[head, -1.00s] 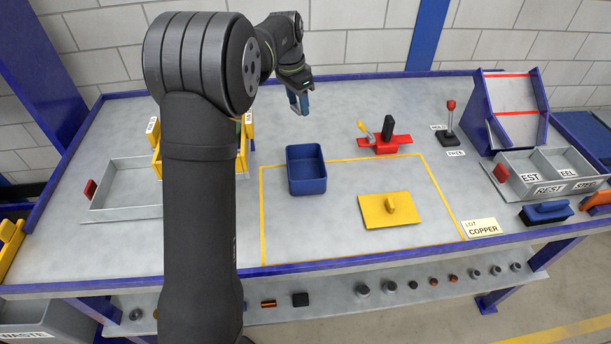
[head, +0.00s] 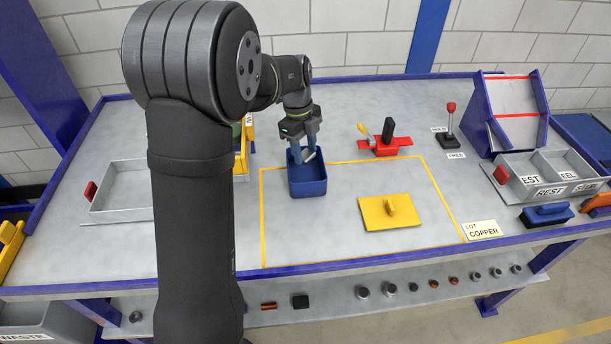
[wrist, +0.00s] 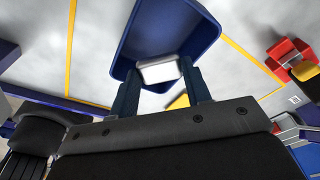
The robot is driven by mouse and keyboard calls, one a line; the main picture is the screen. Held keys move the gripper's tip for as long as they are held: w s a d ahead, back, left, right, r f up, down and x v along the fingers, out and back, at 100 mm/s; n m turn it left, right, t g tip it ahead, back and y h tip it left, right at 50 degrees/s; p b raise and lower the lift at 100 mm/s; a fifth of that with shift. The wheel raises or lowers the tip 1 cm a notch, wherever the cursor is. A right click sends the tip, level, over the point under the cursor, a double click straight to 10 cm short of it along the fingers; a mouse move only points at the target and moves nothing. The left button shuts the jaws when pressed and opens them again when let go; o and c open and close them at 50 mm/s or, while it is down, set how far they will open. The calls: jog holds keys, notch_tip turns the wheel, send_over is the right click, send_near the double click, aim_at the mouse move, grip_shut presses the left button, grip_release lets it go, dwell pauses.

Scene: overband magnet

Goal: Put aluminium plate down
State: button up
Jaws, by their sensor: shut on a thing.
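My gripper (head: 305,155) is at the blue bin (head: 308,187), with its fingers over the bin's back part. It is shut on a small pale metal plate (head: 310,154), the aluminium plate. In the wrist view the plate (wrist: 158,72) sits between the two blue fingertips, in front of the bin (wrist: 135,38). The plate looks tilted in the head view. I cannot tell whether it touches the bin.
A yellow plate with a handle (head: 390,211) lies right of the bin inside a yellow outline. A red clamp-like device (head: 384,143) stands behind it. A grey divided tray (head: 545,190) is at the right. A grey open tray (head: 120,200) is at the left.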

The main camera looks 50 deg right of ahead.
aim_at(304, 153)
notch_tip(304, 153, down, 8)
jog(key=shift+r, duration=0.15)
dwell(0.4)
jog(key=o, duration=0.7)
jog(key=shift+o, duration=0.2)
notch_tip(304, 153, up, 12)
jog(key=w, duration=0.1)
jog(key=shift+w, duration=0.4)
jog(key=f, duration=0.4)
jog(key=s+f, duration=0.1)
jog(key=f, duration=0.7)
jog(key=shift+s, duration=0.4)
jog(key=shift+r, duration=1.95)
